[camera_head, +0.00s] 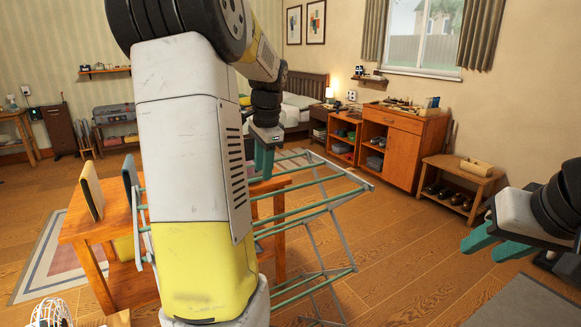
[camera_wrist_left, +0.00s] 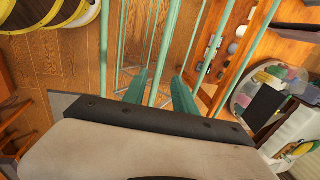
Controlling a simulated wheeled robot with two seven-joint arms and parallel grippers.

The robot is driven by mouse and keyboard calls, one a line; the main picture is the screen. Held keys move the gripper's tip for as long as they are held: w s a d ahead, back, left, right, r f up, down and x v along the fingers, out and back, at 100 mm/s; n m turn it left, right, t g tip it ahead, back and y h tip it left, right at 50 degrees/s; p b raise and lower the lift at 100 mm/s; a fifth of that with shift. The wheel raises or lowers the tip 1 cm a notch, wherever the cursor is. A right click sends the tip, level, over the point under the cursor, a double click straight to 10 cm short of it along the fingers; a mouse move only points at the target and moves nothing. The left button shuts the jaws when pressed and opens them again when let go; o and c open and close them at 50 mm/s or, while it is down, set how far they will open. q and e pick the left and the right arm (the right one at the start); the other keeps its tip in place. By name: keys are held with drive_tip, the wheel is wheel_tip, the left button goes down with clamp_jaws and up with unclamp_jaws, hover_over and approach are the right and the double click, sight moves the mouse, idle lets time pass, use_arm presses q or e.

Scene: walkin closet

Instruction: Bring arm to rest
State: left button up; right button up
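My left arm crosses the middle of the head view, and its gripper (camera_head: 264,162) points down over the green-barred drying rack (camera_head: 325,205). In the left wrist view the two teal fingers (camera_wrist_left: 160,90) stand apart, with rack bars showing beyond and between them. I see nothing gripped, though I cannot tell how close the bars are. My right gripper (camera_head: 487,245) is at the right edge of the head view, its teal fingers apart and empty above the floor.
A wooden table (camera_head: 85,228) with upright boards stands left of the rack, partly hidden by my arm. A wooden cabinet (camera_head: 405,145) and a shoe bench (camera_head: 462,180) line the right wall. A bed (camera_head: 300,100) is at the back. Wood floor (camera_head: 400,250) is clear between rack and right gripper.

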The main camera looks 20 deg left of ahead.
use_arm(q)
drive_tip(key=s+d+r+n+t+h, duration=0.1)
drive_tip(key=s+d+n+t+h, duration=0.1)
drive_tip(key=s+d, duration=0.7)
drive_tip(key=s+d+r+n+t+h, duration=0.1)
drive_tip(key=s+d+n, duration=0.4)
drive_tip(key=s+d, duration=0.5)
drive_tip(key=shift+s+d+r+t+h, duration=0.25)
drive_tip(key=shift+s+t+h, duration=0.35)
drive_tip(key=shift+t, duration=0.3)
